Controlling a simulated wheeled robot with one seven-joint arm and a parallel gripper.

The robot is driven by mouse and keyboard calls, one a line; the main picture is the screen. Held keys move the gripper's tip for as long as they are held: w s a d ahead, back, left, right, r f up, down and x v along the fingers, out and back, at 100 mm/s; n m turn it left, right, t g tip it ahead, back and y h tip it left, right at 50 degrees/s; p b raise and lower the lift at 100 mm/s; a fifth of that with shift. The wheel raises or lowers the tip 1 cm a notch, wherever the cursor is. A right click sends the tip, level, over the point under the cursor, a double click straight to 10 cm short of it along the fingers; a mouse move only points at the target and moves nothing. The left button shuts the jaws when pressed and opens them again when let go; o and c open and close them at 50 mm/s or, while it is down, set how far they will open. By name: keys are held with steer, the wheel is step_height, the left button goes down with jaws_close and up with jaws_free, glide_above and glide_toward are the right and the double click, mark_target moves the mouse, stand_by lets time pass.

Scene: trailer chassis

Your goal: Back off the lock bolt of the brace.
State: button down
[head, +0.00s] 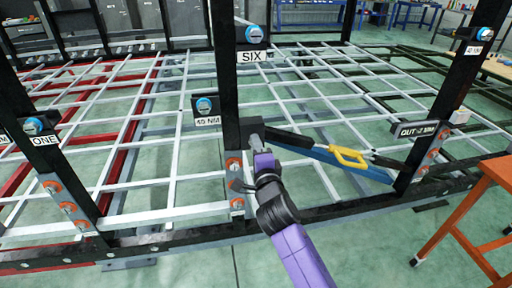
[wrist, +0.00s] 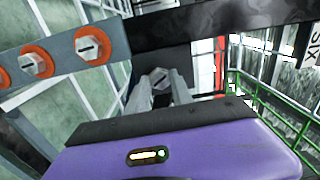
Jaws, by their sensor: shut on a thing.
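My gripper (head: 258,142) reaches up to the middle black post, just below the "40 NM" tag. In the wrist view its two fingers (wrist: 163,92) are closed around a grey hex bolt head (wrist: 160,76) with a dark slot. I take this for the lock bolt; its shank is hidden. In the head view the fingers meet a dark block (head: 238,127) on the post. From there a blue bar (head: 350,167), perhaps the brace, slopes down to the right post.
Orange-ringed bolts sit on a grey plate (head: 234,190) below my gripper; a plate with such bolts also shows in the wrist view (wrist: 75,52). Posts carry signs "ONE", "SIX" and "OUT". White grid bars lie behind. An orange table (head: 480,195) stands at right.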

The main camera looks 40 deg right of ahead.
steer(key=shift+f+n, duration=0.1)
steer(key=shift+n, duration=0.2)
steer(key=shift+r+m+p, duration=0.2)
steer(key=shift+m+p, duration=3.55)
steer(key=shift+m, duration=12.75)
